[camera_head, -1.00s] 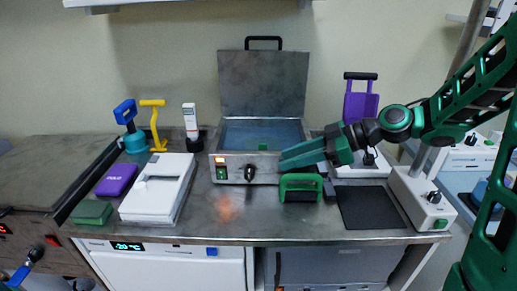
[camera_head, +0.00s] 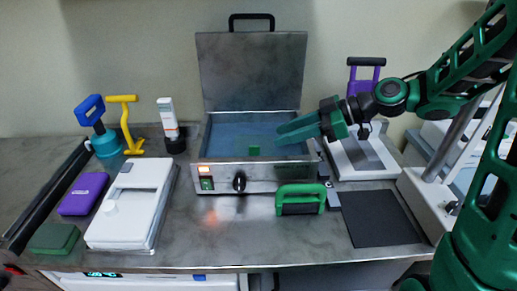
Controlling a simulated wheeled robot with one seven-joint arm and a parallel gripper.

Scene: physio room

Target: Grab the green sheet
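A small green piece (camera_head: 254,149) shows in the shallow bath, near the front wall. It may be the green sheet or a part of it; its full outline is not clear. The metal water bath (camera_head: 240,178) stands at the middle of the bench with its lid (camera_head: 250,70) raised and bluish water inside. My gripper (camera_head: 279,136) reaches in from the right over the bath's right part, its green fingers pointing left. The fingertips are to the right of the green piece and apart from it. The gap between the fingers cannot be made out.
A green-handled tool (camera_head: 300,198) stands in front of the bath, left of a dark mat (camera_head: 380,218). A white device (camera_head: 133,205), purple box (camera_head: 83,193) and green box (camera_head: 54,238) lie left. A purple-handled press (camera_head: 366,150) stands behind my gripper.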

